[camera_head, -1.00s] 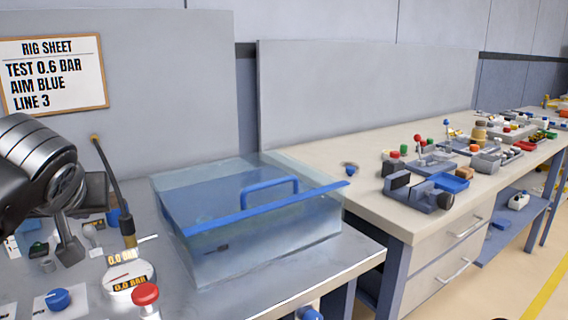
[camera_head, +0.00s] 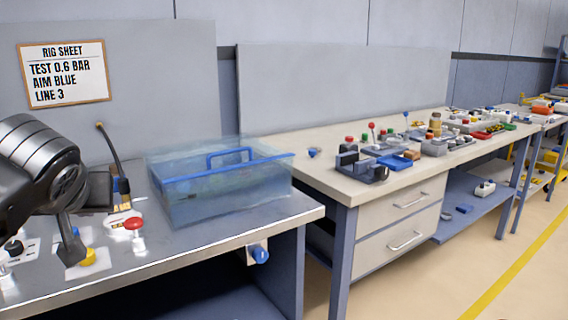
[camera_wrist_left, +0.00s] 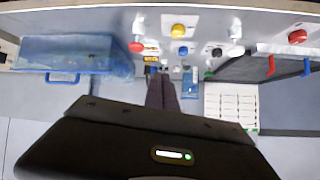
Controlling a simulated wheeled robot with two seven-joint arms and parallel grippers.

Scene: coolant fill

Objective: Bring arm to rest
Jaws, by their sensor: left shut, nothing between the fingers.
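My left arm comes in from the left in the head view. My left gripper (camera_head: 70,250) points down over the metal test bench (camera_head: 215,238), its fingers together and empty. Its tip overlaps a white plate with a yellow knob (camera_head: 88,257); I cannot tell if they touch. In the left wrist view the closed dark fingers (camera_wrist_left: 163,92) point toward a row of controls, including the yellow knob (camera_wrist_left: 178,29), a blue knob (camera_wrist_left: 183,50) and a red button (camera_wrist_left: 137,46). My right gripper is in neither view.
A clear tank with a blue handle (camera_head: 230,155) stands right of my gripper. A red button (camera_head: 133,223) stands between them. A rig sheet (camera_head: 65,73) hangs behind. A second bench (camera_head: 300,142) holds small parts; open floor lies at right.

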